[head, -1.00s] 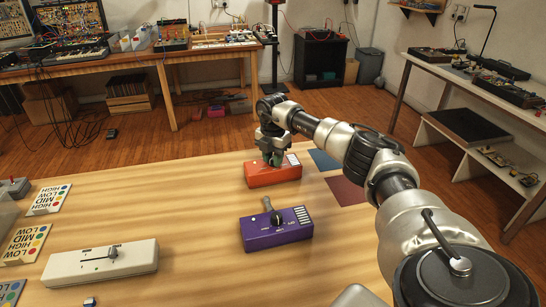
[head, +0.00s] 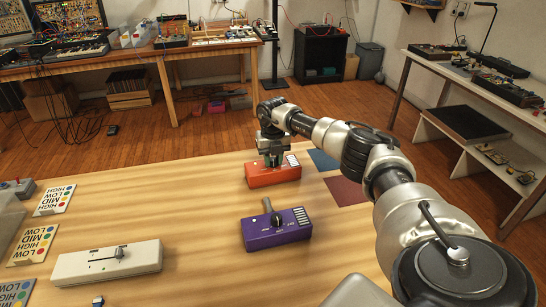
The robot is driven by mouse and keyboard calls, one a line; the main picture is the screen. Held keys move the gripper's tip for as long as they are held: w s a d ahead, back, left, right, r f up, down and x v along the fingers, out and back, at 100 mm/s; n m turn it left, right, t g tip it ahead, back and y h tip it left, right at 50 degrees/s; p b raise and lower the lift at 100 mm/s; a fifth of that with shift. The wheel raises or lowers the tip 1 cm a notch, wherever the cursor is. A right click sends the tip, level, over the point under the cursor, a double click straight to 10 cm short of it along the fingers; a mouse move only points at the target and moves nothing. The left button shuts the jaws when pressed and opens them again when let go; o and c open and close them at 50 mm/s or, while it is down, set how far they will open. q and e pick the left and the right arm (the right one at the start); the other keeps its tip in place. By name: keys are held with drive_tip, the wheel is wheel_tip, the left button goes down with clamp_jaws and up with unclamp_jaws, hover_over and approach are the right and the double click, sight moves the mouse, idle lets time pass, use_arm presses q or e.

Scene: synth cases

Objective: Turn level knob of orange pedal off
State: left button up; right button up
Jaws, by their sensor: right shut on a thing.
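The orange pedal (head: 272,176) stands at the far side of the wooden table, right of the middle in the head view. My right gripper (head: 271,160) points down onto the top of this pedal. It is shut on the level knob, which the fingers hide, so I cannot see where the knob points. My left gripper is not in view.
A purple pedal (head: 277,232) with a dark knob stands nearer on the table (head: 180,200). A white slider box (head: 107,263) is at the left front, beside cards with coloured dots (head: 32,244). Blue (head: 323,160) and dark red (head: 346,190) squares lie right of the orange pedal.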

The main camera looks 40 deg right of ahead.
sight(273, 159)
drive_tip(key=n, duration=0.3)
drive_tip(key=shift+n, duration=0.4)
drive_tip(key=n, duration=0.3)
drive_tip(key=shift+n, duration=0.3)
drive_tip(key=n, duration=0.6)
drive_tip(key=shift+b, duration=0.4)
drive_tip(key=shift+n, duration=0.4)
drive_tip(key=o, duration=0.9)
wheel_tip(273, 159, up, 11)
drive_tip(key=shift+f, duration=0.1)
